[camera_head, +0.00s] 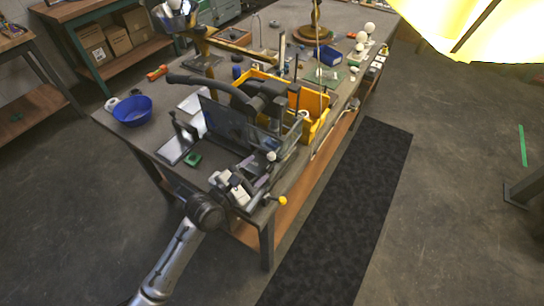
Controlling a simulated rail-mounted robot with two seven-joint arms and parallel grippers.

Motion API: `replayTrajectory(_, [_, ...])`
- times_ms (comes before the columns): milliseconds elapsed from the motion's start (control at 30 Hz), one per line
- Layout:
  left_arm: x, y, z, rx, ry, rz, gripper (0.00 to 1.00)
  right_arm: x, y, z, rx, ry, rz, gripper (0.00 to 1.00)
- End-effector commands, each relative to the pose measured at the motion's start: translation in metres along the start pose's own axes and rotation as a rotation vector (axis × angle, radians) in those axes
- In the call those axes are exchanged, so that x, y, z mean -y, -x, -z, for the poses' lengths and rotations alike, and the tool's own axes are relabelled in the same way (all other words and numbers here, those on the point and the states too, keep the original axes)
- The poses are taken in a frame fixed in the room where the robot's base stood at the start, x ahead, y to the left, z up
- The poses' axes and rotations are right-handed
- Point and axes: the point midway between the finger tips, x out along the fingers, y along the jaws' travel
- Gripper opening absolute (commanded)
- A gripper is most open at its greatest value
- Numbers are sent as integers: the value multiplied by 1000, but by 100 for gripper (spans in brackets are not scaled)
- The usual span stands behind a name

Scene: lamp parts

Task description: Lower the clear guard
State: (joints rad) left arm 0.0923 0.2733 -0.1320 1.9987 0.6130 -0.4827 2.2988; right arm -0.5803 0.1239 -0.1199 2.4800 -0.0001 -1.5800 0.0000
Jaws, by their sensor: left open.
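The clear guard (232,122) looks like a see-through, dark-edged panel. It stands raised and roughly upright at the near end of the workbench, in front of a black machine (265,95) with a long curved handle. My left gripper (256,182) reaches in from the lower left and is at the bench's near edge, just below and in front of the panel. Its jaws are open. I cannot tell whether it touches the guard or only overlaps it in the picture. My right gripper is not in view.
The workbench (140,133) carries a blue bowl (133,110), a yellow bin (316,104) behind the machine and several small parts. A yellow-knobbed lever (283,200) juts out at the near edge. A black mat (350,200) lies on clear floor to the right.

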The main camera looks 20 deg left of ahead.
Motion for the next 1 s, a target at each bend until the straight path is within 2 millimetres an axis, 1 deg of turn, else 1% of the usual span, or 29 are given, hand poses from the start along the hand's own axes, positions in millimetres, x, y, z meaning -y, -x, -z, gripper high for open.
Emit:
replayTrajectory(33, [0, -10, 1, 2, -1, 0, 53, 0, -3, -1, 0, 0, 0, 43])
replayTrajectory(200, [1, -37, 1, 0, -2, 0, 53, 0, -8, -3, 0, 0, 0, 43])
replayTrajectory(400, [1, -58, 1, 0, -1, 1, 53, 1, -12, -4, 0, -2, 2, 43])
replayTrajectory(600, [0, -67, 0, -1, -2, 1, 53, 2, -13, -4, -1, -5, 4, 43])
replayTrajectory(900, [0, -69, 0, -1, -2, 1, 53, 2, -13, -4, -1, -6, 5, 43])
replayTrajectory(933, [0, -69, 0, -1, -2, 1, 52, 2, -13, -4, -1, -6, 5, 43])
replayTrajectory(1000, [0, -68, 0, -1, -2, 1, 46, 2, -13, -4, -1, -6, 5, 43])
